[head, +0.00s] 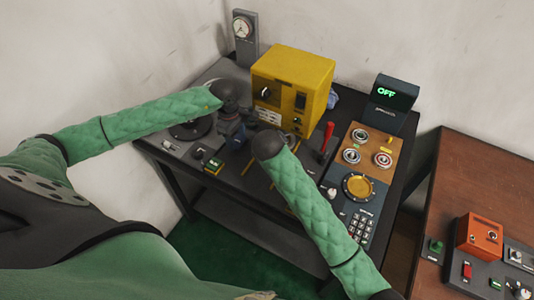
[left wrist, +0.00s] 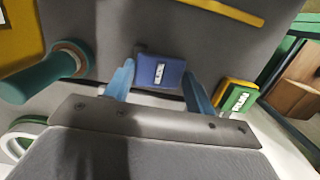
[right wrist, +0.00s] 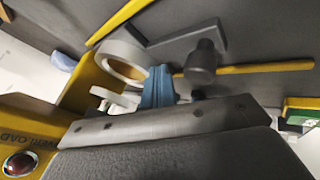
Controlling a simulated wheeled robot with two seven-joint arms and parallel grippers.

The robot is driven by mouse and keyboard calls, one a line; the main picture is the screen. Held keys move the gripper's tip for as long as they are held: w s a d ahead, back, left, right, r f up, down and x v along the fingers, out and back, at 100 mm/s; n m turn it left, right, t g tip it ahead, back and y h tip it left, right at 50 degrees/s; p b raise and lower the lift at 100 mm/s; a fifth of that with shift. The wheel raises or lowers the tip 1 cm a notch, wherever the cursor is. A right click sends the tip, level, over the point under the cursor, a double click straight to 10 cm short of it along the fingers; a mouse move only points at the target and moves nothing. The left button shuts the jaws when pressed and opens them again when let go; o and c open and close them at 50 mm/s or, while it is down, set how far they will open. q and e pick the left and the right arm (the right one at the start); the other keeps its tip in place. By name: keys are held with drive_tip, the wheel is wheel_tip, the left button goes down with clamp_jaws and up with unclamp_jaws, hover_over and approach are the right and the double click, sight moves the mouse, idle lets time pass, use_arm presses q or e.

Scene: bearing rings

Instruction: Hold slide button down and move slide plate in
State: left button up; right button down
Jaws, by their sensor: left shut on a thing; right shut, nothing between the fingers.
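In the left wrist view, a blue block with a white label (left wrist: 160,71) sits between the two fingers of my left gripper (left wrist: 158,84), which is shut on it. My left gripper shows in the head view (head: 236,131) at the table's middle left. In the right wrist view, my right gripper (right wrist: 160,88) is shut and empty, fingertips between a pale ring (right wrist: 121,66) and a dark round knob (right wrist: 202,58). Whether they touch either is unclear. A grey angled bar (right wrist: 190,35) lies behind the knob. I cannot tell which part is the slide plate. In the head view, the right fingertips are hidden.
A yellow machine box (head: 290,82) stands at the back. A green button in a yellow housing (left wrist: 237,98) is right of the blue block. Yellow rails (right wrist: 255,68) cross the dark tabletop.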

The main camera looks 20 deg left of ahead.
drive_tip(key=shift+w, duration=0.4)
drive_tip(key=shift+s, duration=0.1)
drive_tip(key=v, duration=1)
use_arm(q)
drive_tip(key=o, duration=1)
drive_tip(key=shift+o, duration=0.2)
